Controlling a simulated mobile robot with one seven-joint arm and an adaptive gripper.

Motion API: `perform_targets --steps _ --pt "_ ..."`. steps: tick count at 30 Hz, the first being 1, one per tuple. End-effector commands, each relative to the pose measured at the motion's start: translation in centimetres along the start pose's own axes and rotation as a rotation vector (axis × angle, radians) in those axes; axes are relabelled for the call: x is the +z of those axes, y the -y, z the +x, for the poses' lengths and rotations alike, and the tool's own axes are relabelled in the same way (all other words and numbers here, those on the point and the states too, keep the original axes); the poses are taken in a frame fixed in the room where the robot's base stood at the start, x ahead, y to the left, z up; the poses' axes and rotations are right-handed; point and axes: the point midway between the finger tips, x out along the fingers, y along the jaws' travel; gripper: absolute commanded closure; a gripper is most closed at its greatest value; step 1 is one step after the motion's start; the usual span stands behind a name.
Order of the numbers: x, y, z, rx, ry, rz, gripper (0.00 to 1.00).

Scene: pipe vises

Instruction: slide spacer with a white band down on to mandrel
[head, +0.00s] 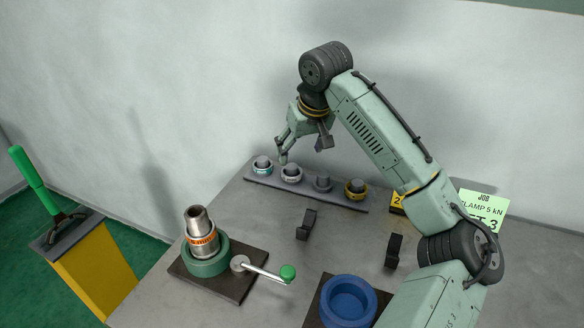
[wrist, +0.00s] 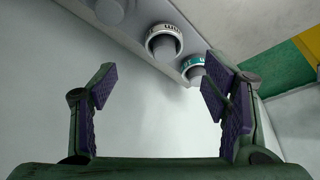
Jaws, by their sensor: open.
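The spacer with a white band (head: 291,171) sits on a peg of the dark rack, second from the left. It shows in the wrist view at the top (wrist: 151,37), around a grey peg. The mandrel (head: 198,217) is an upright metal tube in the green round vise (head: 206,266) at the left. An orange-banded spacer (head: 203,241) is around its lower part. My gripper (head: 303,150) is open and empty, above and near the rack. In the wrist view my gripper (wrist: 160,93) has nothing between its fingers, and the white-banded spacer lies beyond them.
The rack (head: 335,201) also holds a teal-banded spacer (head: 263,162) and a yellow-banded spacer (head: 356,183). A crank with a green knob (head: 288,272) sticks out from the green vise. A blue round vise (head: 347,302) and two dark brackets (head: 307,224) stand on the table.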

Motion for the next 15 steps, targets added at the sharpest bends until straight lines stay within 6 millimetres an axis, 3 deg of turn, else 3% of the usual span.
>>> perform_targets --steps 4,11,15 --pt "0.0 0.0 2.2 0.0 0.002 0.001 0.31" --pt "-0.2 0.1 3.9 0.001 0.0 0.0 0.31" --pt "-0.5 0.5 5.8 0.001 0.003 -0.001 0.31"
